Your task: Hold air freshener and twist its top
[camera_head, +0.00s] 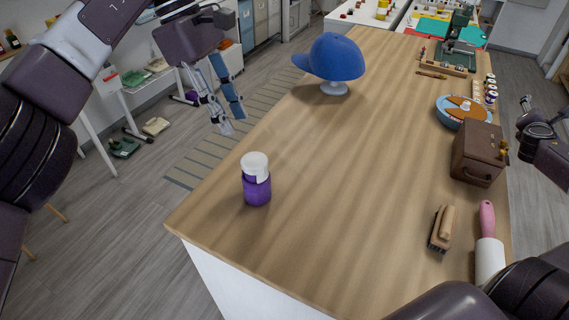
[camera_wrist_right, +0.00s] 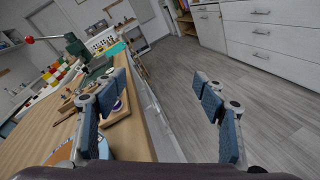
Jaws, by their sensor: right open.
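The air freshener (camera_head: 256,183) is a small purple container with a white top. It stands upright on the wooden table near the table's near-left corner. My left gripper (camera_head: 233,121) hangs off the table's left edge, above the floor, apart from the air freshener and beyond it. Its fingers look parted, with nothing between them. My right gripper (camera_wrist_right: 158,80) is open and empty in the right wrist view, beside the table's edge with the floor showing between its fingers. The air freshener does not show in that view.
The wooden table (camera_head: 340,165) is clear around the air freshener. A blue cap (camera_head: 338,57) on a stand is behind it.

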